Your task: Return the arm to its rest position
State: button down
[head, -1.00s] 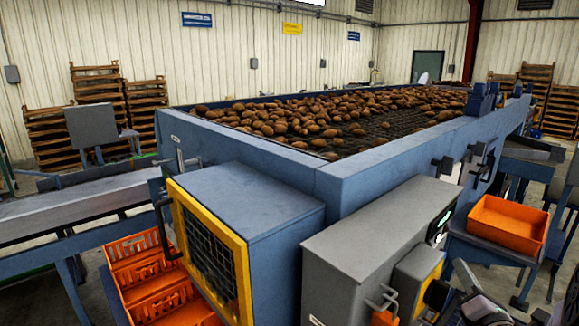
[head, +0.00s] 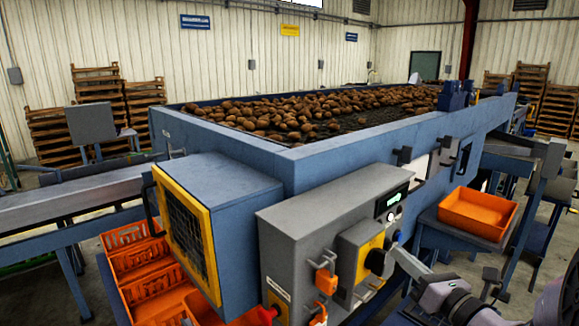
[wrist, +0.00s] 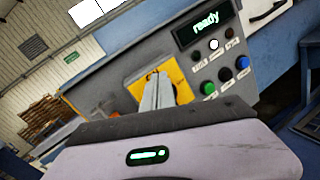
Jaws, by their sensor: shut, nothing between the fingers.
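My gripper (head: 397,251) shows at the lower right of the head view, in front of the right end of the grey control box (head: 285,245). In the wrist view its fingers (wrist: 158,84) are together with nothing held. They point toward the yellow plate (wrist: 181,88) on the box; whether they touch it I cannot tell. My arm reaches in from the lower right corner. The display (wrist: 204,28) reads "ready" in green. Below it are a lit white lamp (wrist: 213,44) and several coloured buttons, including a green (wrist: 242,62) and a blue one (wrist: 242,75).
An orange padlock (head: 326,282) hangs on the box front. The yellow-framed guard (head: 186,230) stands left of the box. Potatoes (head: 300,112) lie on the grader bed behind. An orange tray (head: 478,213) sits at the right, near my arm. Orange crates (head: 140,255) stand lower left.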

jog(key=s+a+r+n+g+y, duration=0.1)
jog(key=s+a+n+g+y, duration=0.1)
jog(key=s+a+n+g, duration=0.45)
jog(key=s+a+r+n+g+y, duration=0.15)
jog(key=a+n, duration=0.25)
jog(key=a, duration=0.5)
jog(key=s+a+f+n+g+h, duration=0.25)
jog(key=s+a+n+g, duration=0.2)
jog(key=s+n, duration=0.6)
jog(key=s+d+n+t+h, duration=0.2)
jog(key=s+d+n+h, duration=0.25)
jog(key=s+n, duration=0.35)
notch_tip(320, 180, down, 13)
jog(key=s+d+n+h+b, duration=0.1)
jog(key=b, duration=0.9)
jog(key=shift+s+r+g+h, duration=0.2)
jog(key=shift+s+g+h, duration=0.15)
jog(key=shift+s, duration=0.05)
jog(key=shift+d, duration=0.1)
